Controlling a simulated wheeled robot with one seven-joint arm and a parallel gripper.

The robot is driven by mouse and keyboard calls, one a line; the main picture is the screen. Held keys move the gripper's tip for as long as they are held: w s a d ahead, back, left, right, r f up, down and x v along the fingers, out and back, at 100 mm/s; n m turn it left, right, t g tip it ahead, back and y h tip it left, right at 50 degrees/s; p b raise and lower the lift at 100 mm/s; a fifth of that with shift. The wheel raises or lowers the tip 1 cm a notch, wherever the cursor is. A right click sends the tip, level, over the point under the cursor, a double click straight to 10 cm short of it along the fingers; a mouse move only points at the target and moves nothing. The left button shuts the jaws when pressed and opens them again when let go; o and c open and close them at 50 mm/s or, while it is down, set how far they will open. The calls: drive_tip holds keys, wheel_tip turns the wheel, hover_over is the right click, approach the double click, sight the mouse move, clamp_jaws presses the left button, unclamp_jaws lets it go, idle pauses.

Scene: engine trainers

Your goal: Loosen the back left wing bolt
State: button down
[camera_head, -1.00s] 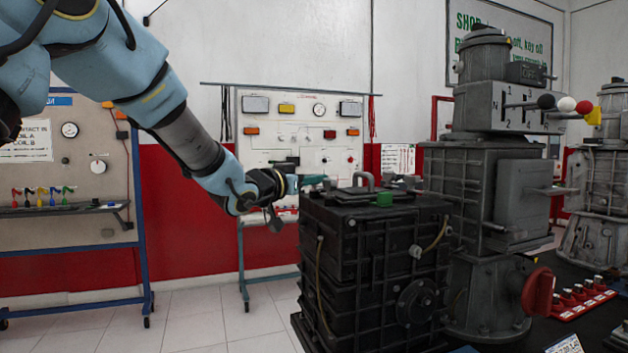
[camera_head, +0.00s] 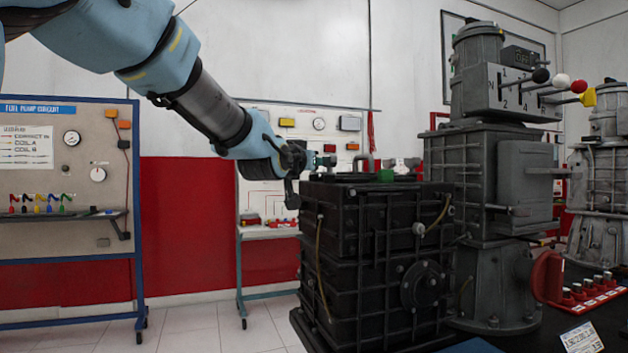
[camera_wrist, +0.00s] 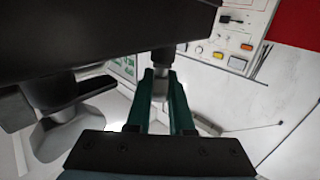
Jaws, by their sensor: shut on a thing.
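A black ribbed box (camera_head: 345,225) stands right of centre in the head view, with a green block (camera_head: 386,175) and a grey handle on its top. My gripper (camera_head: 328,161) is at the back left of that top, coming in from the left. In the wrist view, my gripper's two dark green fingers (camera_wrist: 162,85) are shut on a small grey stem, which I take for the back left wing bolt (camera_wrist: 160,82). A dark body covers the upper left there. The bolt's wings and thread cannot be made out. Other pale fittings (camera_head: 405,166) stand at the box's back right.
A grey lever tower (camera_head: 490,180) stands close on the right of the box. A red tray of knobs (camera_head: 590,294) lies at the far right. Panel boards stand behind and at left (camera_head: 65,220). Floor left of the box is clear.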

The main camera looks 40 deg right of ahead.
drive_tip(key=shift+w+a+r+n+t+y+b, duration=0.1)
drive_tip(key=shift+n+t+y+b, duration=0.35)
drive_tip(key=shift+t+b, duration=0.25)
drive_tip(key=c, duration=0.8)
unclamp_jaws()
drive_tip(key=shift+r+g+h+p, duration=0.1)
drive_tip(key=shift+g+h+p, duration=0.2)
drive_tip(key=shift+p, duration=0.4)
drive_tip(key=shift+w+r+m+g+h+p, duration=0.1)
drive_tip(key=shift+m+g+h+p, duration=0.25)
drive_tip(key=shift+m+g+p, duration=0.65)
